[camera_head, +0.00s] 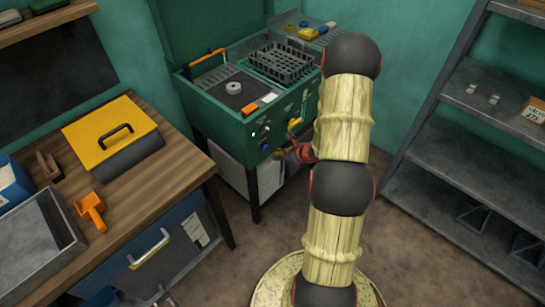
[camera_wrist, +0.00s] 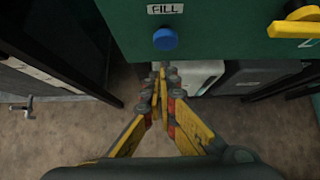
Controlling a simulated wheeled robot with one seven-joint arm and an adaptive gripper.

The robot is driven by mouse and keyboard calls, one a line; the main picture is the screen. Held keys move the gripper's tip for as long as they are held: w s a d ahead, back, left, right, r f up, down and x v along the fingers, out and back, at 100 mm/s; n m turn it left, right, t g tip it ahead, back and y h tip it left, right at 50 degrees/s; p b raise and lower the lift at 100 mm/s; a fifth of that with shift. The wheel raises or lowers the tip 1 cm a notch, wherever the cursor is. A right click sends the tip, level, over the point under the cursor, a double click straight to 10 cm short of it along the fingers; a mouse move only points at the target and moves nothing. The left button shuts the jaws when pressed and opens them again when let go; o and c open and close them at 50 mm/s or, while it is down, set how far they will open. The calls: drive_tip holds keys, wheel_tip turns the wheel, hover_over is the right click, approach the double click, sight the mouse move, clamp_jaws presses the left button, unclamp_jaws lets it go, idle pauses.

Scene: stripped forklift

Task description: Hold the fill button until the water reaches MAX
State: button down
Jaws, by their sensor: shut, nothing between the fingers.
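The blue fill button (camera_wrist: 165,39) is on the green front panel, under a white label reading FILL (camera_wrist: 165,9). In the head view the button (camera_head: 265,147) is a small blue spot low on the front of the green machine (camera_head: 225,125). My gripper (camera_wrist: 160,70) is shut and empty, its fingertips just below the button in the wrist view. They look apart from it, though the exact gap is hard to judge. In the head view my gripper (camera_head: 280,153) is small and partly hidden by my arm. I cannot make out a water level or a MAX mark.
A yellow lever (camera_wrist: 295,24) sticks out right of the button. The machine top holds a black basket (camera_head: 280,62) and an orange-handled lever (camera_head: 207,57). A wooden bench (camera_head: 150,185) with a yellow-lidded box (camera_head: 108,132) stands left; grey shelves (camera_head: 450,140) stand right.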

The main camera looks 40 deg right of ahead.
drive_tip(key=p+v, duration=0.2)
drive_tip(key=v, duration=0.7)
drive_tip(key=shift+d, duration=0.1)
drive_tip(key=s+a+r+n+g+y, duration=0.2)
drive_tip(key=s+a+r+n+g, duration=0.15)
drive_tip(key=a+r+n, duration=0.45)
drive_tip(key=s+a+r+n+g+y, duration=0.2)
drive_tip(key=s+a+r+n+y, duration=0.15)
drive_tip(key=a+n, duration=0.7)
drive_tip(key=s+a+r+n+t+h, duration=0.1)
drive_tip(key=s+a+r+n+h, duration=0.2)
drive_tip(key=a+r+n, duration=0.4)
drive_tip(key=s+a+r+n+t+h, duration=0.1)
drive_tip(key=s+a+r+n+h, duration=0.2)
drive_tip(key=a+r+n, duration=0.4)
wheel_tip(320, 180, up, 9)
drive_tip(key=shift+s+a+f+n, duration=0.15)
drive_tip(key=shift+s+a+n, duration=0.25)
drive_tip(key=shift+s+n, duration=0.65)
